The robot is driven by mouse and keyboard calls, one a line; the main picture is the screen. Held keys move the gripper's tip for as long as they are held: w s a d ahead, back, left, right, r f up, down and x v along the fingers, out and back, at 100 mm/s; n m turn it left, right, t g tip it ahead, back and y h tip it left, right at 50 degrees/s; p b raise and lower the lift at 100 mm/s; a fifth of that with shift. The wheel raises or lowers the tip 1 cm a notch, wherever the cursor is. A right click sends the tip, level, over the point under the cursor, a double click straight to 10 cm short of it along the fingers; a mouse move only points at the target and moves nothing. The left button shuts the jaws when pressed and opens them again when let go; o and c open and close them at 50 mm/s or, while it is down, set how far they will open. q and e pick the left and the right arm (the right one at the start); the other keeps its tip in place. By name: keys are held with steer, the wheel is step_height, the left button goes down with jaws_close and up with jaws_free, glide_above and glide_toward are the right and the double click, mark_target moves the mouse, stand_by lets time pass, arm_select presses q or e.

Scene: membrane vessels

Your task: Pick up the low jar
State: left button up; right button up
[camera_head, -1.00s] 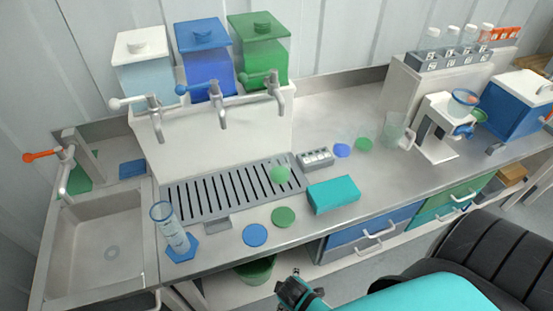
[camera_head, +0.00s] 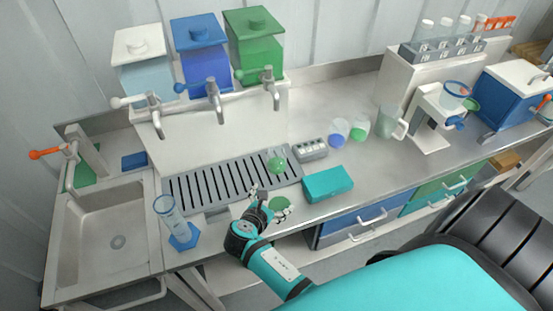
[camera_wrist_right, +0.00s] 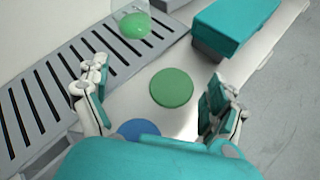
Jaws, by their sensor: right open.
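A clear, low rounded jar with green contents (camera_head: 277,165) stands on the slotted drip tray; it also shows at the top of the right wrist view (camera_wrist_right: 133,22). Two more clear vessels stand behind, one with blue contents (camera_head: 338,134) and one with green (camera_head: 358,128). I cannot tell for sure which is the low jar. My right gripper (camera_head: 269,199) is open and empty over the counter's front, short of the tray jar. In the right wrist view its spread fingers (camera_wrist_right: 158,86) frame a flat green disc (camera_wrist_right: 171,88). My left gripper is not in view.
A teal box (camera_head: 328,184) lies right of the tray (camera_head: 215,188). A blue disc (camera_wrist_right: 138,130) lies near the green one. A tall clear cylinder (camera_head: 168,212) stands at the left on a blue base. Taps (camera_head: 215,105) overhang the tray from behind.

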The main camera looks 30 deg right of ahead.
mark_target(273, 166)
steer(key=w+a+r+n+t+h, duration=0.1)
steer(key=w+r+n+t, duration=0.1)
steer(key=w+n, duration=0.3)
steer(key=b+x, duration=0.8)
steer(key=x, duration=0.2)
steer(key=shift+d+f, duration=0.15)
steer(key=shift+d, duration=0.1)
steer(key=shift+w+d+b, duration=0.1)
steer(key=shift+d+b, duration=0.1)
steer(key=shift+b, duration=0.2)
steer(key=b+x, duration=0.4)
steer(key=shift+d+f, duration=0.1)
steer(key=shift+d, duration=0.1)
steer(key=shift+w+d+b, duration=0.35)
steer(key=shift+d+b, duration=0.05)
steer(key=shift+b, duration=0.1)
steer(key=shift+s, duration=0.1)
steer(key=shift+c, duration=0.3)
steer(key=c, duration=1.3)
steer(key=shift+o, duration=0.2)
step_height(273, 166, up, 10)
steer(key=shift+r, duration=0.1)
